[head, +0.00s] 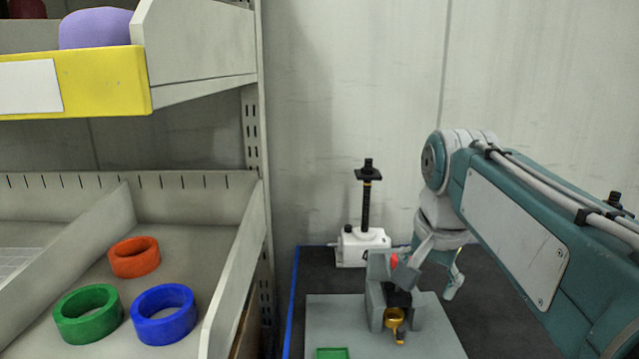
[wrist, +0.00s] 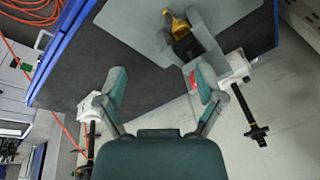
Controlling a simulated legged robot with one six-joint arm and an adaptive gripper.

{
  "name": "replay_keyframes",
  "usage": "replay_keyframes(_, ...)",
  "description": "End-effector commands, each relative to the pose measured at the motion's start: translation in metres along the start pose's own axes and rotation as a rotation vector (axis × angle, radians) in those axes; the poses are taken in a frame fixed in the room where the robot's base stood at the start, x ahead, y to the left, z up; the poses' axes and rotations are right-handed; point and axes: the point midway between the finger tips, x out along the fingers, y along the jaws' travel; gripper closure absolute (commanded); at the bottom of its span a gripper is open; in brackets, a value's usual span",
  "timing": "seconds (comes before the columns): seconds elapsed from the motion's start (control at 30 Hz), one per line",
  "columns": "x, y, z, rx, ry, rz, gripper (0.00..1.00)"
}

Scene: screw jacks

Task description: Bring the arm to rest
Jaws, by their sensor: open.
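My gripper (head: 430,274) hangs at the end of my teal and grey arm, on the right of the head view. In the wrist view its two fingers (wrist: 160,88) are spread wide with nothing between them. It is above the dark table, near a grey fixture (head: 376,305) that holds a black part with a gold piece (head: 394,322). The gold piece also shows at the top of the wrist view (wrist: 178,23). A white screw jack (head: 361,248) with an upright black screw stands behind the fixture. My gripper partly hides what lies behind it.
The dark table (head: 490,318) has a blue edge and carries a grey plate (head: 325,312) with a green square (head: 332,353). At left, a shelf bin holds orange (head: 134,258), green (head: 88,315) and blue (head: 163,316) rings. The wrist view shows white jacks on both sides.

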Motion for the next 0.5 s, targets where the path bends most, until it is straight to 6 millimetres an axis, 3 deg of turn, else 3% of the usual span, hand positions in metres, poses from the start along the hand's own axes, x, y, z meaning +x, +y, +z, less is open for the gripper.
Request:
replay_keyframes(0.27, 0.024, 0.041, 0.05, -0.237, 0.078, -0.047, 0.13)
replay_keyframes(0.5, 0.056, 0.075, 0.094, -0.444, 0.154, -0.071, 0.13)
